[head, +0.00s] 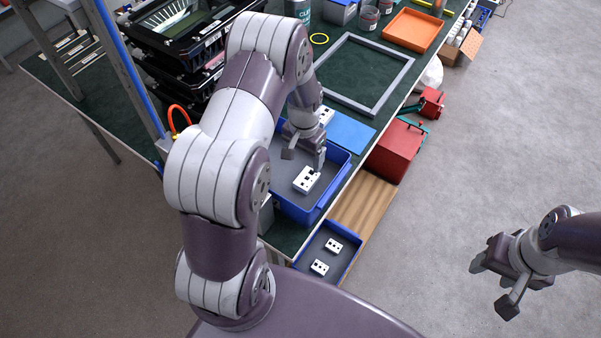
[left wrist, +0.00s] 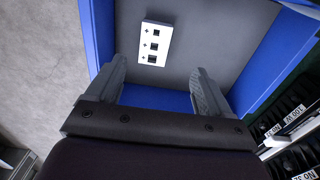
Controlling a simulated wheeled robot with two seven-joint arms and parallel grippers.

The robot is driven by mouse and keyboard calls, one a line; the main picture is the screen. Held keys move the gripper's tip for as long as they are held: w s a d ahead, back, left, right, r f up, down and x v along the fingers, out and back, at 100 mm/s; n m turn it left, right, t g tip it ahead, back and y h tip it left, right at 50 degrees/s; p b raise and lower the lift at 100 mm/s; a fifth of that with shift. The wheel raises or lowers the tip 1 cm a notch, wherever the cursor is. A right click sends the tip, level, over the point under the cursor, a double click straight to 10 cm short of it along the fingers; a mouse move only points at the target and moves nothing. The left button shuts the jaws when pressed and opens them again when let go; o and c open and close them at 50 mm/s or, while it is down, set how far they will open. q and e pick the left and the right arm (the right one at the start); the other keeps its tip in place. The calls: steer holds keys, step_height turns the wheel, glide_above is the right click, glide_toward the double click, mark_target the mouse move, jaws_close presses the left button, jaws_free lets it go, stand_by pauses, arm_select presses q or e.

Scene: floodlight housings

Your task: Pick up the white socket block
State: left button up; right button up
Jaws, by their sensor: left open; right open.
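A white socket block (head: 306,180) with dark square openings lies flat in the blue tray (head: 337,188) on the green bench. In the left wrist view the block (left wrist: 154,43) lies on the tray's grey floor, beyond the fingertips and nearer the left finger. My left gripper (head: 303,162) is open above the tray, with nothing between its fingers; it also shows in the left wrist view (left wrist: 160,80). Two more white blocks, one upper (head: 333,245) and one lower (head: 319,267), lie in a lower blue tray (head: 349,262). My right gripper (head: 492,285) is open and empty over the floor.
A white block (head: 326,115) stands just behind my left gripper. A blue mat (head: 350,131), a grey frame (head: 366,74) and an orange tray (head: 412,31) are farther back. Black housings (head: 184,38) stand at the back left. A red box (head: 397,150) is beside the bench.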

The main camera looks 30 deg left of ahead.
arm_select(q)
glide_above(307, 178)
step_height(307, 178, down, 5)
steer(key=shift+r, duration=0.2)
step_height(307, 178, down, 4)
steer(key=shift+s+f+p, duration=0.1)
steer(key=shift+s+p, duration=0.05)
steer(key=shift+p, duration=0.75)
steer(key=shift+f, duration=0.55)
steer(key=c, duration=1.1)
arm_select(e)
steer(key=shift+w+d+r, duration=0.15)
steer(key=shift+r, duration=0.25)
steer(key=shift+w+d+r, duration=0.1)
steer(key=shift+w+r, duration=0.05)
steer(key=shift+r, duration=0.25)
